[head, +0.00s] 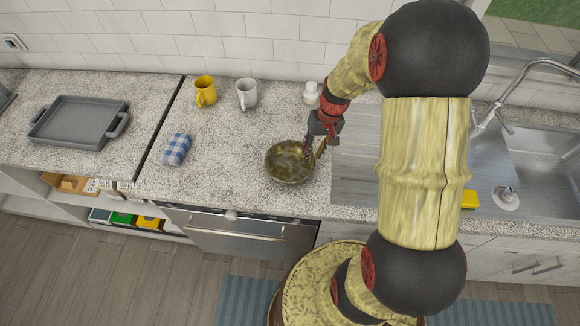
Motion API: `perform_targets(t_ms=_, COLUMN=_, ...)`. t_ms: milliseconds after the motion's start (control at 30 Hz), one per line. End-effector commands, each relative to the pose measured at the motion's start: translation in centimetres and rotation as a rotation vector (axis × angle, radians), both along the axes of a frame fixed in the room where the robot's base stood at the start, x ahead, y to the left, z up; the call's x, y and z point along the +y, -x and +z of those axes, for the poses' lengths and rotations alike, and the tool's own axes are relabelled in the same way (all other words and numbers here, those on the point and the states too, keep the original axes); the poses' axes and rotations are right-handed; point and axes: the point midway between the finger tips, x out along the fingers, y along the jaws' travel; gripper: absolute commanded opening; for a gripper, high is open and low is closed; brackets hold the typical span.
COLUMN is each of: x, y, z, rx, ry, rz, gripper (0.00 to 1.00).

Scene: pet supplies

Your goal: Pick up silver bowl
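A round bowl (287,168) stands upright on the speckled counter, near its front edge. It looks shiny and mottled brass-brown rather than plain silver. My gripper (314,151) is at the bowl's upper right rim, pointing down. One finger appears to be on the inner side of the rim and the other on the outer side. The fingers are small and dark here, so I cannot tell whether they touch or squeeze the rim. No gap shows clearly between the bowl and the counter.
A yellow mug (205,91), a white mug (246,94) and a small white container (311,92) stand behind the bowl. A blue checked cloth item (176,149) and a grey tray (80,121) are left. The sink (535,165) is right.

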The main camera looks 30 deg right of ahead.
Motion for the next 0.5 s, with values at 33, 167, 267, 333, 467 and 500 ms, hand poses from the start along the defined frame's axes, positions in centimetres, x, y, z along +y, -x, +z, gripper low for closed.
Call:
perform_targets(t_ms=33, x=0.0, y=0.0, z=-1.1, rx=0.004, ry=-0.002, rz=0.000, gripper=0.24)
perform_targets(t_ms=167, x=0.3, y=-0.1, z=-2.5, rx=0.002, ry=-0.001, rz=-0.001, gripper=0.24)
perform_targets(t_ms=267, x=0.3, y=-0.2, z=-2.7, rx=-0.001, ry=0.000, rz=-0.001, gripper=0.24)
perform_targets(t_ms=333, x=0.3, y=-0.2, z=-2.6, rx=-0.001, ry=0.000, rz=-0.001, gripper=0.24)
perform_targets(t_ms=467, x=0.3, y=-0.2, z=-2.6, rx=-0.001, ry=0.000, rz=-0.001, gripper=0.21)
perform_targets(t_ms=500, x=0.3, y=-0.2, z=-2.6, rx=-0.001, ry=0.000, rz=-0.001, gripper=0.19)
